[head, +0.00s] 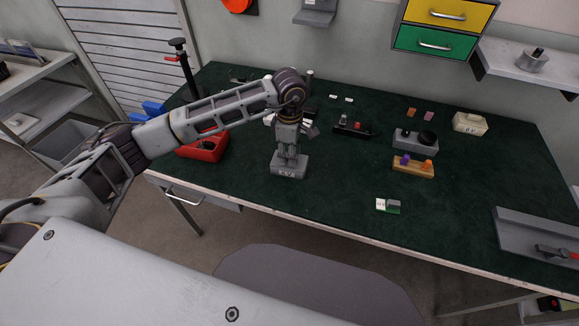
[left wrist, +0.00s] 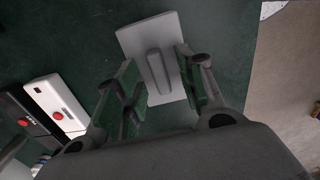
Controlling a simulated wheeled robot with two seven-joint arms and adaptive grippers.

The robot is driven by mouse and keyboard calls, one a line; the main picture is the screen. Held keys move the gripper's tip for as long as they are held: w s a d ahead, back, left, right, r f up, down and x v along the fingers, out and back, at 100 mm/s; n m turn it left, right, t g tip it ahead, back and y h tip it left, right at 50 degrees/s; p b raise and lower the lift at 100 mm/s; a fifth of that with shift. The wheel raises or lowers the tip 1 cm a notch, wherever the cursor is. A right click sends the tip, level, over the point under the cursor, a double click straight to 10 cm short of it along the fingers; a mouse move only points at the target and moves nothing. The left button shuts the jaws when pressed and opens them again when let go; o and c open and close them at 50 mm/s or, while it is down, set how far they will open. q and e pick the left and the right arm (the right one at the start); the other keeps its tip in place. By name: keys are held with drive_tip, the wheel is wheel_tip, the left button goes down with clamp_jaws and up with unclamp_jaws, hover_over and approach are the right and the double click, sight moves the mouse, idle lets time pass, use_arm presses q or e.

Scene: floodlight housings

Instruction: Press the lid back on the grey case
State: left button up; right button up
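A grey case (head: 289,171) with dark lettering on its front stands near the front edge of the green bench top. In the left wrist view its top is a flat grey lid (left wrist: 133,45) with a raised bar-shaped grip (left wrist: 159,75) along the middle. My left gripper (head: 290,153) points down right over it. In the left wrist view its fingers (left wrist: 158,92) stand apart on either side of the grip, with a gap showing on both sides. My fingers hide part of the lid, and I cannot tell how well it is seated. My right gripper is not in view.
On the bench (head: 330,200), a red box (head: 205,147) stands left. To the right are a grey box with a black knob (head: 416,143), a wooden block with coloured pegs (head: 413,168), a cream case (head: 470,123) and a grey tray (head: 525,228). The front middle is mostly clear.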

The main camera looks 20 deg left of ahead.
use_arm(q)
wheel_tip(320, 180, up, 12)
drive_tip(key=shift+f, duration=0.2)
idle(0.4)
idle(0.6)
